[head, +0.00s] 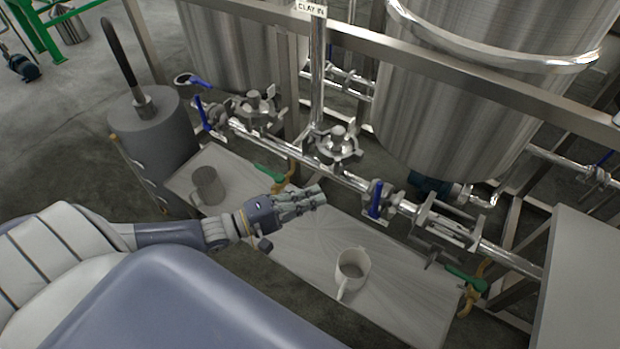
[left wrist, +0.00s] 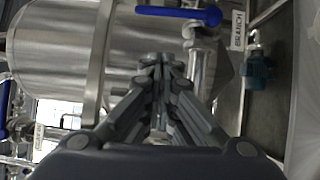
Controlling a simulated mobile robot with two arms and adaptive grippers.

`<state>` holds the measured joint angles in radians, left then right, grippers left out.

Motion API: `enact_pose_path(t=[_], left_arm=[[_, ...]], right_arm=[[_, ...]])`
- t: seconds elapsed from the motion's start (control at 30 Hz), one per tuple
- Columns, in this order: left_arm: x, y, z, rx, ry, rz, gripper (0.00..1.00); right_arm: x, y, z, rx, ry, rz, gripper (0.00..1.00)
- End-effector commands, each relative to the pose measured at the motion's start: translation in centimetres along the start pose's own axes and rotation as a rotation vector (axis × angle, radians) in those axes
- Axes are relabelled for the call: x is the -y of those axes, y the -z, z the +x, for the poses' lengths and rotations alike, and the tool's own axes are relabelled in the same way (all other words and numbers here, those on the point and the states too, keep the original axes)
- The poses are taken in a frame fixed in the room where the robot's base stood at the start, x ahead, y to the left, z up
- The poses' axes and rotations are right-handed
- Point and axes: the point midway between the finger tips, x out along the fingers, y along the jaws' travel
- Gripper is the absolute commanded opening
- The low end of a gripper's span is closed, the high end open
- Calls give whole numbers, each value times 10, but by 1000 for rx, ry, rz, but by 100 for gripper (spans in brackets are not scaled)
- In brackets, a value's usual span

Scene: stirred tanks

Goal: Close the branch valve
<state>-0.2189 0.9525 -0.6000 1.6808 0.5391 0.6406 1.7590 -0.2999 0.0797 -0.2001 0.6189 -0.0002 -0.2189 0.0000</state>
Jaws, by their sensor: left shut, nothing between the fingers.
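Several valves sit on the steel pipe run, and I cannot tell which one is the branch valve. A blue lever (head: 375,198) hangs down on the pipe just right of my left gripper (head: 312,193). Another blue lever (head: 203,114) is further left. Green handles show at the left (head: 270,173) and right (head: 464,279). My left gripper is shut and empty, apart from the pipe. In the left wrist view its closed fingers (left wrist: 162,66) point towards a tank, below a crosswise blue lever (left wrist: 180,13).
A low bench (head: 305,250) under the pipe bears a grey mug (head: 207,186) and a white mug (head: 352,268). A grey cylinder (head: 155,135) stands at its left end. Large steel tanks (head: 465,105) rise behind the rail. A sign (left wrist: 237,30) reads STARCH.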

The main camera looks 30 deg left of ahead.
Motion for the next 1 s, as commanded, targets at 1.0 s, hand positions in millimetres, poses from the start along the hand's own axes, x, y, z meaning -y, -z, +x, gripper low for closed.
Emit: enact_pose_path(t=[1.0], left_arm=[[0,-28,100,0,1,-1,0]], right_arm=[[0,2,-15,0,0,1,40]])
